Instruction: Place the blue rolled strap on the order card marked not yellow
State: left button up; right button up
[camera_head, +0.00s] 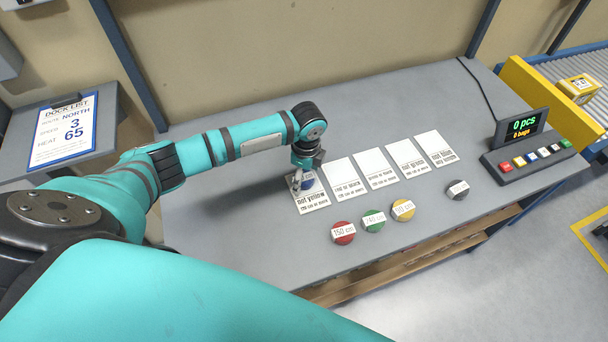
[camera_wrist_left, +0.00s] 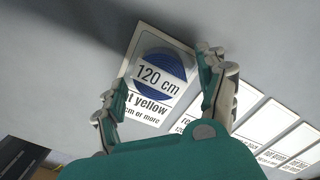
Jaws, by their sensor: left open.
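The blue rolled strap (camera_head: 308,181), with a white label reading 120 cm, lies on the order card marked not yellow (camera_head: 313,202), the leftmost card in the row. In the left wrist view the strap (camera_wrist_left: 163,64) rests on the upper part of that card (camera_wrist_left: 143,108), above its printed words. My left gripper (camera_head: 302,181) is open just over the strap. In the left wrist view its two fingers (camera_wrist_left: 158,80) stand apart on either side of the strap, with gaps visible. My right gripper does not show.
Several other white cards (camera_head: 381,168) run rightward along the table. Red (camera_head: 343,233), green (camera_head: 374,221), yellow (camera_head: 403,210) and dark grey (camera_head: 458,190) rolled straps lie nearer the front edge. A counter panel (camera_head: 524,143) reading 0 pcs stands at the right.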

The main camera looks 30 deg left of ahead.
aim_at(306, 178)
pick_arm(q)
notch_tip(306, 178, up, 12)
jog(key=b, duration=0.1)
jog(key=shift+d+b, duration=0.3)
